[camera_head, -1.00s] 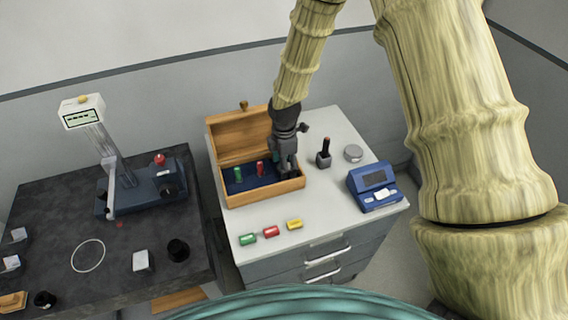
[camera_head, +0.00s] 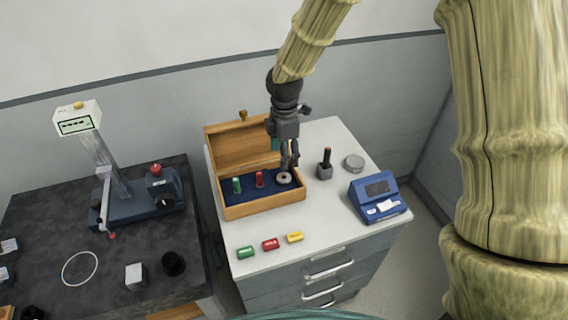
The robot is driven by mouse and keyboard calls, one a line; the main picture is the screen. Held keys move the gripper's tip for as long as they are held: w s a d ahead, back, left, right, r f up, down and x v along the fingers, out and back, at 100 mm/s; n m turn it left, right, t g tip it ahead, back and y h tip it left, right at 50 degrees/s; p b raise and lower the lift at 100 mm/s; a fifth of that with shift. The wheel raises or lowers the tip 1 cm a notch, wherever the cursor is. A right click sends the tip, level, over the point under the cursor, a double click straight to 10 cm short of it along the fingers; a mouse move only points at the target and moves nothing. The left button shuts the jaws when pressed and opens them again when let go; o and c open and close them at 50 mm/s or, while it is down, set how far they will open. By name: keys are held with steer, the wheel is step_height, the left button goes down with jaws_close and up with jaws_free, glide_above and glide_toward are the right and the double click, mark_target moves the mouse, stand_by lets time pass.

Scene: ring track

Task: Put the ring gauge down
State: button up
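The ring gauge (camera_head: 284,178) is a small grey ring with a dark hole. It lies at the right end of the dark blue lining of the open wooden box (camera_head: 262,207). My gripper (camera_head: 289,166) points down just above and behind the ring. Its two fingers look apart with nothing between them, though they are small in the picture. The fingertips overlap the ring's back edge in the picture, so I cannot tell whether they touch it. A green plug (camera_head: 237,185) and a red plug (camera_head: 260,179) stand in the box to the left.
Green (camera_head: 246,252), red (camera_head: 270,244) and yellow (camera_head: 295,237) tags lie before the box. The dark bench (camera_head: 120,250) at left holds a measuring stand (camera_head: 140,203).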

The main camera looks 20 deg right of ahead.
steer(key=shift+r, duration=1.35)
